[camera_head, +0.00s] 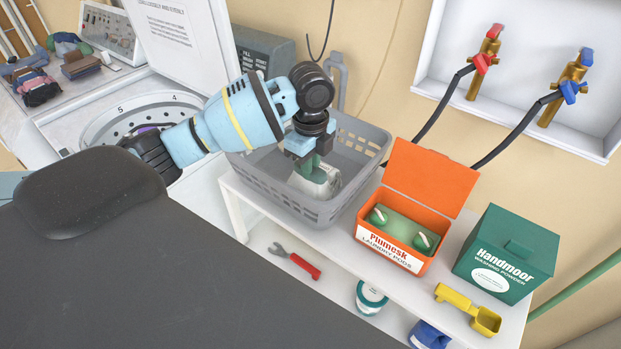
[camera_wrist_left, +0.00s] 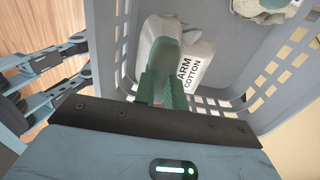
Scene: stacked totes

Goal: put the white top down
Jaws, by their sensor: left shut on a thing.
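My left gripper (camera_head: 312,166) reaches down into the grey laundry basket (camera_head: 284,199) in the head view. Its green fingers (camera_wrist_left: 164,88) are shut on the white top (camera_head: 323,183), a bunched whitish cloth. In the left wrist view the white top (camera_wrist_left: 198,52) hangs from or lies under the fingertips, with a label reading "ARM COTTON" facing up. It is inside the basket walls; I cannot tell whether it touches the basket floor. My right gripper is not seen.
The basket stands on a white shelf unit (camera_head: 237,208). To its right are an orange laundry pod box (camera_head: 403,247) with its lid up and a green washing powder box (camera_head: 507,255). A pale cloth item (camera_wrist_left: 266,8) lies in the basket. An open top-loading washer (camera_head: 97,128) stands left.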

